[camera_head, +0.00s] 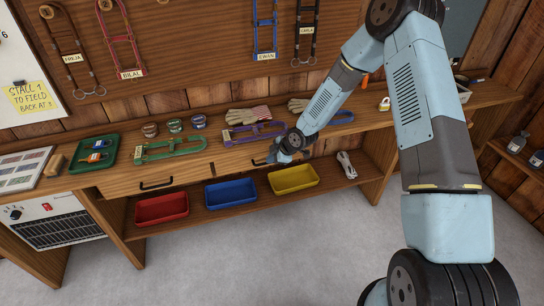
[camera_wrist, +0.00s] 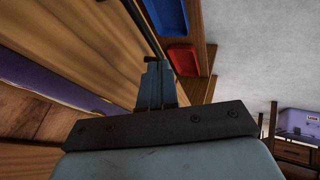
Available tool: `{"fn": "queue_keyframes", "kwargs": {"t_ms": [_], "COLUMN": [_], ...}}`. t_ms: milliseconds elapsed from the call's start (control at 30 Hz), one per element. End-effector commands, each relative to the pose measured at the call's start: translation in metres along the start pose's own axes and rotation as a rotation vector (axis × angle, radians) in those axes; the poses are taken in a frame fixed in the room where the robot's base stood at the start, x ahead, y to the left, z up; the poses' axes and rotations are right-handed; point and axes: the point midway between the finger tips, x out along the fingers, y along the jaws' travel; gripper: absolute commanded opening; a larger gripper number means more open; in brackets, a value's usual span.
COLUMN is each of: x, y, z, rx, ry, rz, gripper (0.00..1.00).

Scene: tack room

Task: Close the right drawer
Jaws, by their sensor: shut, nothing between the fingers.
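The right drawer (camera_head: 235,167) is a wooden front under the bench top, with a dark bar handle (camera_head: 258,163) partly hidden by my gripper. How far it stands out is hard to tell in the head view. My gripper (camera_head: 273,158) is shut and empty at the right part of this drawer front, beside the handle. In the wrist view the shut fingers (camera_wrist: 154,65) point along the wood beside a dark bar (camera_wrist: 143,25), which looks like the handle. I cannot tell whether they touch it.
The left drawer (camera_head: 125,186) has its own handle (camera_head: 157,184). Red (camera_head: 162,207), blue (camera_head: 231,192) and yellow (camera_head: 293,179) bins sit on the shelf below. Halters, gloves, tins and a green tray (camera_head: 93,154) lie on the bench. The grey floor in front is clear.

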Motion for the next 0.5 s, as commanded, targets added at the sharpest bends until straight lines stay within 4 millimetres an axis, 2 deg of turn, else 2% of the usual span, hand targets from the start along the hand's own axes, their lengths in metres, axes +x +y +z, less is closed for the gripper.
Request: {"fn": "queue_keyframes", "kwargs": {"t_ms": [67, 300, 500], "x": [-0.005, -0.053, -0.086], "y": [-0.011, -0.008, -0.008], "z": [0.000, 0.002, 0.004], "rx": [-0.003, -0.001, 0.002], "ry": [0.001, 0.000, -0.001], "rz": [-0.002, 0.002, 0.003], "gripper": [0.00, 0.00, 0.00]}}
